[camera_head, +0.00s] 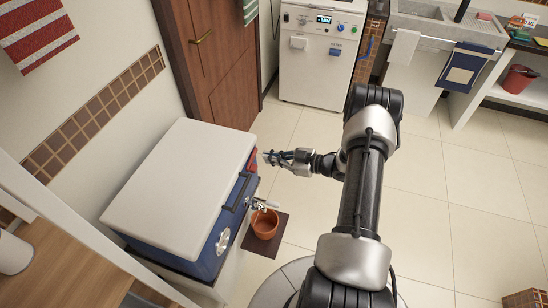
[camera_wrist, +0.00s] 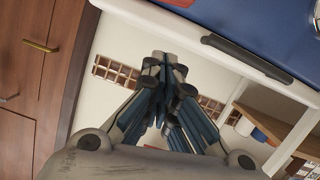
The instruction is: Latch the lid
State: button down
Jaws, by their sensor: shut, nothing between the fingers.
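The blue cooler (camera_head: 208,262) has a flat white lid (camera_head: 185,180) that lies down over its top. I cannot tell whether the lid is latched; no latch is clear. A black handle (camera_head: 238,191) is on the cooler's front side; it also shows in the wrist view (camera_wrist: 245,57). My gripper (camera_head: 267,157) is just right of the cooler's far end, close to a red patch (camera_head: 253,160) on its side. In the wrist view its fingers (camera_wrist: 163,60) are together and empty, below the blue cooler wall (camera_wrist: 270,25).
A metal tap (camera_head: 260,204) sticks out from the cooler's front above a terracotta pot (camera_head: 265,224) on a dark mat (camera_head: 254,243). A brown door (camera_head: 212,70) stands beyond the cooler, and a white appliance (camera_head: 318,70) is at the back.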

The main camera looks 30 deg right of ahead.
aim_at(246, 160)
jog(key=w+a+f, duration=0.1)
jog(key=w, duration=0.1)
jog(key=w+a+f+b, duration=0.1)
jog(key=f, duration=0.1)
jog(key=w+a+f+b, duration=0.1)
jog(key=w+f, duration=0.1)
jog(key=shift+w+a, duration=0.15)
jog(key=shift+w, duration=0.2)
jog(key=shift+f+b, duration=0.35)
jog(key=shift+a, duration=0.15)
jog(key=shift+f, duration=0.15)
